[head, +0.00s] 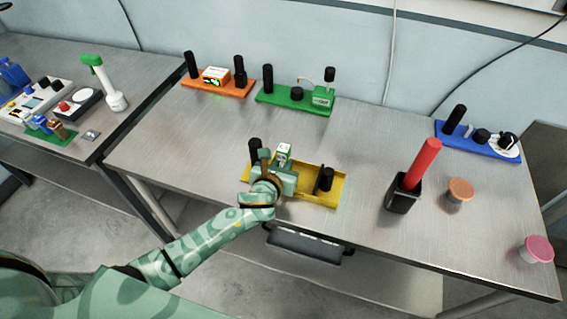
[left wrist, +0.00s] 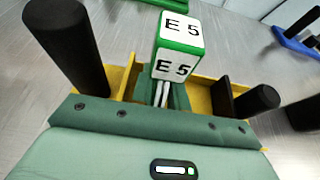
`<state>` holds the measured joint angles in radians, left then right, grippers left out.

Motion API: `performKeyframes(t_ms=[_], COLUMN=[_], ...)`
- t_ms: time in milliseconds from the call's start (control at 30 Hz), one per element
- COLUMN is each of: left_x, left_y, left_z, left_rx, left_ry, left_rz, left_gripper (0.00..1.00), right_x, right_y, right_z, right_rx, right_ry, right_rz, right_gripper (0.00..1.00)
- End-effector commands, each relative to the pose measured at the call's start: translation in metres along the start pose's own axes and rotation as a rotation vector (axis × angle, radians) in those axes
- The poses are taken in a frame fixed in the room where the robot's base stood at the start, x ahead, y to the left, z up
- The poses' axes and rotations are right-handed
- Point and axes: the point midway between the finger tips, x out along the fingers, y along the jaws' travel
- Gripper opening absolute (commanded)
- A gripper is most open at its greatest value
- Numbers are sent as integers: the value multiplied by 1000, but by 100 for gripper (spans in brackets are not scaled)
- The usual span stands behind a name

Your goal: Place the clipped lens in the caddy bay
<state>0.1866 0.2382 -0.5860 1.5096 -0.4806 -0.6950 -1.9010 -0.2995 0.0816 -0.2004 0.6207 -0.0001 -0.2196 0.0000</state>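A white-and-green block marked "E 5" (head: 284,150) stands upright at my left gripper (head: 283,168), over the middle of the yellow caddy (head: 318,201). In the left wrist view the block (left wrist: 178,48) rises just beyond the narrow, close-set fingertips (left wrist: 162,93). My left gripper looks shut on the block's lower part. The contact itself and the block's underside are mostly hidden, so I cannot tell whether it touches the caddy floor. No separate lens can be made out. My right gripper is not in view.
Black posts stand at the yellow caddy's left (left wrist: 66,45) and right (left wrist: 256,100). Orange (head: 216,86), green (head: 295,98) and blue (head: 477,139) caddies sit along the back. A black holder with a red rod (head: 422,163) and two round jars stand right. The table front left is clear.

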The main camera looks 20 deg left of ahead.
Motion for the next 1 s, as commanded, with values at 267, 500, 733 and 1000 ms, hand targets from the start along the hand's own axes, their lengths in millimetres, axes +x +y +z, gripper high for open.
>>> performKeyframes(t_ms=[267, 500, 733, 1000], left_x=[0, -21, -77, -118], left_y=[0, 0, 0, 0], left_z=[0, 5, 5, 4], left_rx=[0, 2, 2, 1], left_ry=[0, 0, 1, 0], left_rz=[0, 0, 0, 0], left_gripper=[31, 31, 31, 31], right_x=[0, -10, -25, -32], right_y=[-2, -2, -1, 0], right_z=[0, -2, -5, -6], right_rx=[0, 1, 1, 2], right_ry=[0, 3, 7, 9], right_rz=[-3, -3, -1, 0], right_gripper=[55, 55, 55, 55])
